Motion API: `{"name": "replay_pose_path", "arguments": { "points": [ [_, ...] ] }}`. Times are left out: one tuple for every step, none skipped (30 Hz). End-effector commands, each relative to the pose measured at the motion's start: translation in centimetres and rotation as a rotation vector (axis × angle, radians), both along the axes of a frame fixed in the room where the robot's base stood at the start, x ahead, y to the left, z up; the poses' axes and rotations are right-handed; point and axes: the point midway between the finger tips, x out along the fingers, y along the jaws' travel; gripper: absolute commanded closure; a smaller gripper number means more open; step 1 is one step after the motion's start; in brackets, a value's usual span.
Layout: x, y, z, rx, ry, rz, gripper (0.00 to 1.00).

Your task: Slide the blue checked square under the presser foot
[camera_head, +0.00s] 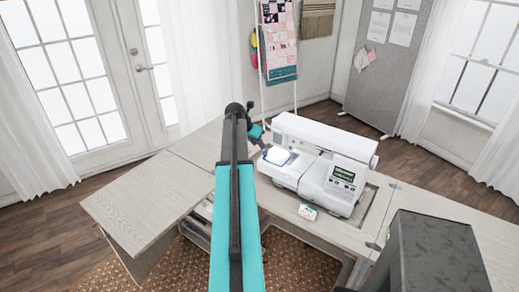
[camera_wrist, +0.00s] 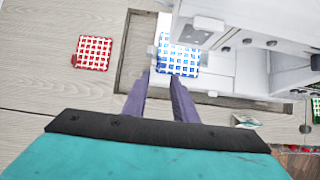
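The blue checked square (camera_wrist: 176,58) lies flat on the white bed of the sewing machine (camera_head: 325,160). In the wrist view, part of the machine's head (camera_wrist: 208,25) overhangs its upper right and hides some of it. The presser foot cannot be made out clearly. My gripper (camera_wrist: 163,77) has its two purple fingers apart, with white surface showing between them. The fingertips are at the square's near edge; whether they touch it I cannot tell. In the head view my gripper (camera_head: 265,149) is at the left end of the machine, and the square is hard to make out.
A red checked square (camera_wrist: 93,53) lies on the wooden tabletop left of the machine. A green checked piece (camera_wrist: 316,106) shows at the right edge. A small packet (camera_head: 307,211) lies in front of the machine. The left table leaf (camera_head: 140,195) is clear.

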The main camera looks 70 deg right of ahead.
Motion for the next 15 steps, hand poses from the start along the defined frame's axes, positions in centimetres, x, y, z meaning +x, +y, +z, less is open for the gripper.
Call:
{"name": "replay_pose_path", "arguments": {
  "points": [
    [0.1, 0.5, 0.5, -0.001, -0.001, 0.001, 0.74],
    [0.1, 0.7, 0.8, -0.001, -0.001, 0.001, 0.74],
    [0.2, 0.9, 1.2, -0.001, -0.001, 0.001, 0.74],
    [0.3, 1.1, 1.5, -0.001, -0.001, 0.001, 0.74],
    [0.3, 1.2, 1.7, -0.001, 0.000, 0.001, 0.74],
    [0.4, 1.4, 2.1, 0.000, 0.000, 0.001, 0.74],
    [0.4, 1.5, 2.3, -0.001, 0.000, 0.001, 0.74],
    [0.5, 1.7, 2.5, -0.001, 0.000, 0.001, 0.74],
    [0.5, 1.8, 2.8, -0.001, 0.000, 0.001, 0.74],
    [0.5, 1.9, 2.9, -0.001, 0.000, 0.001, 0.74],
    [0.5, 2.0, 3.0, 0.000, 0.000, 0.001, 0.74],
    [0.5, 2.0, 3.1, 0.000, 0.000, 0.001, 0.74],
    [0.6, 2.1, 3.2, 0.001, 0.000, 0.001, 0.74],
    [0.6, 2.1, 3.3, 0.001, 0.000, 0.001, 0.74],
    [0.6, 2.2, 3.4, 0.001, 0.000, 0.001, 0.74]
  ]
}}
